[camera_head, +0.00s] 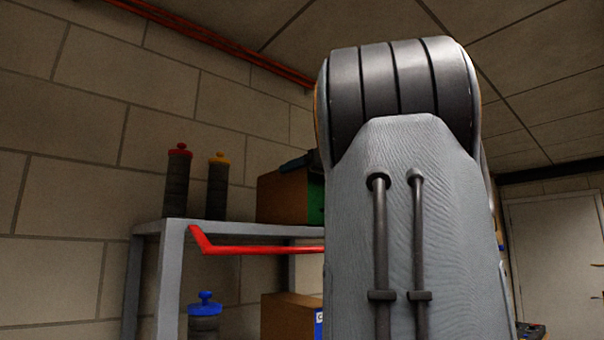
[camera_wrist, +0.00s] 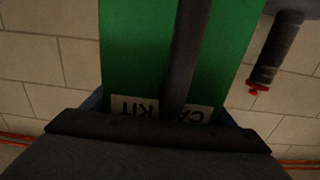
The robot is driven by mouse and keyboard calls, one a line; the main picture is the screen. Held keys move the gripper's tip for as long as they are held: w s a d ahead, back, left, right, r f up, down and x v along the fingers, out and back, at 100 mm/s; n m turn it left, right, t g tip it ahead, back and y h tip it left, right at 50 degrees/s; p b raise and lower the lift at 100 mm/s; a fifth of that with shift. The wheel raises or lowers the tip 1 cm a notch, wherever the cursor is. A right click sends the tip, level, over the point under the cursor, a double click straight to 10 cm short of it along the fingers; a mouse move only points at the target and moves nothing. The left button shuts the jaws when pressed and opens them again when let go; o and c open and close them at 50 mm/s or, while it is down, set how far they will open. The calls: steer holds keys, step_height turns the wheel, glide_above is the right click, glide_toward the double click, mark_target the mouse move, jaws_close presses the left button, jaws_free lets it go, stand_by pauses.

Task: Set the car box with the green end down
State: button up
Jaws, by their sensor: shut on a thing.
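The car box (camera_head: 283,197) is brown with a green end and stands on or just above the top of a grey shelf (camera_head: 172,232). Its green end faces right in the head view, partly hidden by my arm. In the wrist view the green end (camera_wrist: 138,50) fills the middle, with an upside-down white "CAR KIT" label; that picture is itself upside down. My gripper (camera_head: 300,161) shows as a dark part at the box's top. In the wrist view a dark finger (camera_wrist: 187,50) lies across the green face. The gripper is shut on the box. Its other finger is hidden.
Dark bottles with a red cap (camera_head: 178,180) and a yellow cap (camera_head: 217,187) stand left of the box on the shelf. A red bar (camera_head: 260,250) runs along the shelf's front. Below are a blue-capped bottle (camera_head: 205,318) and another brown box (camera_head: 287,316).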

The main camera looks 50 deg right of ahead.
steer(key=shift+f, duration=0.2)
steer(key=o, duration=1.6)
steer(key=shift+f, duration=0.1)
steer(key=s+a+b, duration=0.1)
steer(key=s+b, duration=0.2)
steer(key=s, duration=0.9)
steer(key=shift+a+b, duration=0.2)
steer(key=shift+b, duration=0.1)
